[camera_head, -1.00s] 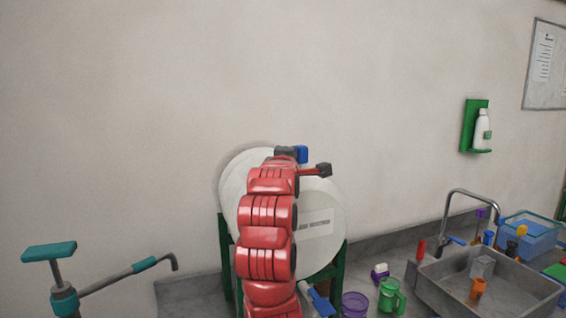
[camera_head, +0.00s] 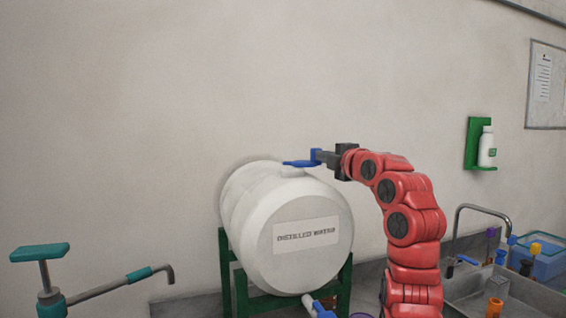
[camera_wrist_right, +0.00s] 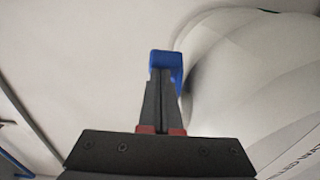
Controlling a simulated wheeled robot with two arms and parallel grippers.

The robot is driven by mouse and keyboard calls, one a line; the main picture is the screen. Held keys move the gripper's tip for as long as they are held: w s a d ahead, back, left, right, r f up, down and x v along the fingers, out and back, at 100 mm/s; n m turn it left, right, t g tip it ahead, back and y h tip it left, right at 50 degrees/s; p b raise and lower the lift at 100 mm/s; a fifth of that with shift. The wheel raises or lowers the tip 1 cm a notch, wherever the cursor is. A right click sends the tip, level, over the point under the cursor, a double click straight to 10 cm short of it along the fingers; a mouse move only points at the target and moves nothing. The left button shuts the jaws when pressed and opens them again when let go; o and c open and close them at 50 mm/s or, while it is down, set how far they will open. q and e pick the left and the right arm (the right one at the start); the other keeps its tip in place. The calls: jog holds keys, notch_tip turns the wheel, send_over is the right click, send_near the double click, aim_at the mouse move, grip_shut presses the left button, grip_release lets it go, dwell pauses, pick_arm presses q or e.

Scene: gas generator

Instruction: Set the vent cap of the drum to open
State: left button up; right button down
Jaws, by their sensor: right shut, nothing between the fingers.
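The white drum (camera_head: 285,225) lies on its side, its labelled round end facing me. Its blue vent cap (camera_head: 298,163) is on top; a flat part lies to the left and a small block stands up at the right. My right gripper (camera_head: 321,157) comes in from the right and its shut fingertips are at that block. In the right wrist view the shut fingers (camera_wrist_right: 160,75) end at the blue cap piece (camera_wrist_right: 166,57), apparently touching it, with nothing between them. The drum (camera_wrist_right: 240,70) shows beyond at right. My left gripper is not in view.
A green stand (camera_head: 342,285) carries the drum, with a blue-handled tap (camera_head: 320,308) below. A teal-handled pump (camera_head: 45,265) stands at left. A sink (camera_head: 515,295) and blue bin (camera_head: 540,258) are at right. The wall is behind.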

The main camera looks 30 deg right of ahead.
jog(key=shift+w+d+r, duration=0.1)
jog(key=shift+d, duration=0.35)
jog(key=shift+w+d, duration=0.15)
jog(key=shift+w, duration=0.1)
